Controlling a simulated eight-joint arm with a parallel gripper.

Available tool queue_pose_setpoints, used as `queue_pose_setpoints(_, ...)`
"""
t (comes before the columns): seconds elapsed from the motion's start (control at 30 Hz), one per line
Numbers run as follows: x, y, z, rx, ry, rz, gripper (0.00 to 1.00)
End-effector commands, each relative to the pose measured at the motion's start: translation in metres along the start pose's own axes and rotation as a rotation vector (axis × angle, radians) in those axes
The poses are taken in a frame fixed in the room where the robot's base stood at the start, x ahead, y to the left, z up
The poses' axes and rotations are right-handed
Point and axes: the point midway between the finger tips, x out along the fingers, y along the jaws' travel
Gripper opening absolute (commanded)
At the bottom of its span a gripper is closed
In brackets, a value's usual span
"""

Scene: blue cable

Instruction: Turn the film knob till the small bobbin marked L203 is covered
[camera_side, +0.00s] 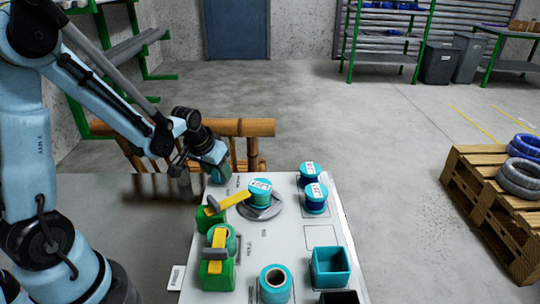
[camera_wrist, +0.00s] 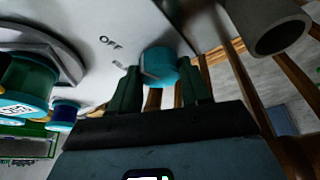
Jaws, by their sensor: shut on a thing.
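In the wrist view my gripper (camera_wrist: 160,68) has its two dark green fingers on either side of a teal knob (camera_wrist: 158,62), shut on it beside the word OFF on the white board. In the side view my gripper (camera_side: 217,172) is at the board's far left corner and hides the knob. A teal bobbin (camera_side: 260,190) with a white label stands upright on a grey round plate (camera_side: 262,211); it also shows at the wrist view's left edge (camera_wrist: 22,85). Its label is too small to read surely. I cannot make out film over it.
Two blue bobbins (camera_side: 316,198) stand right of the plate. Green blocks (camera_side: 216,276) with yellow bars (camera_side: 235,199) line the board's left side; one bar reaches towards the teal bobbin. A teal box (camera_side: 333,267) and a teal roll (camera_side: 275,284) are in front. A bamboo rail (camera_side: 245,128) runs behind.

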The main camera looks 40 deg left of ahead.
Motion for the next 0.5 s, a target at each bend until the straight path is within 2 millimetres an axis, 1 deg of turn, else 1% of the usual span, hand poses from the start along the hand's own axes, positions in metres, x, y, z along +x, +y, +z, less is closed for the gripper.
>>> queue_pose_setpoints(0.2, 0.0001, -0.0018, 0.0000, 0.167, -0.001, 0.071, 0.16)
queue_pose_setpoints(0.5, 0.0003, -0.0026, -0.0002, 0.336, -0.002, 0.139, 0.16)
